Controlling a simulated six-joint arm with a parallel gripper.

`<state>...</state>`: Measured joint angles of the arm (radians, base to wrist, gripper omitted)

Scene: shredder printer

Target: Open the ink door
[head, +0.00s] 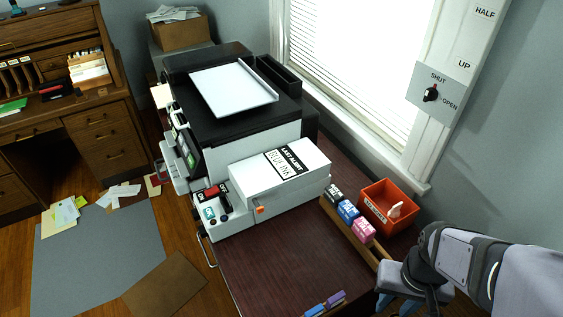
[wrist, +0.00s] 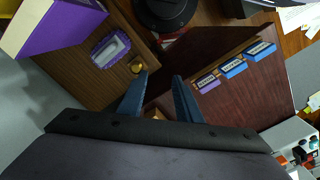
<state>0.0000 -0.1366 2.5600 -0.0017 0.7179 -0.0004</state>
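The printer (head: 240,130) is a large white and black machine on a dark wooden table. A white box-like section (head: 250,175) with a black-and-white label mentioning ink sticks out at its front right and looks closed. A small orange tab (head: 260,210) shows on its near face. My gripper (head: 395,303) is at the lower right in the head view, well to the right of that section. In the wrist view my gripper (wrist: 160,78) points down, its two blue fingers apart with nothing between them. The ink section is not recognisable in the wrist view.
A wooden rack (head: 345,232) holds several ink boxes beside the printer. An orange bin (head: 388,205) stands behind it. Blue and purple labelled pieces (head: 325,304) lie at the table's front. Bare tabletop (head: 280,262) lies between. A wall switch (head: 431,94) is above right.

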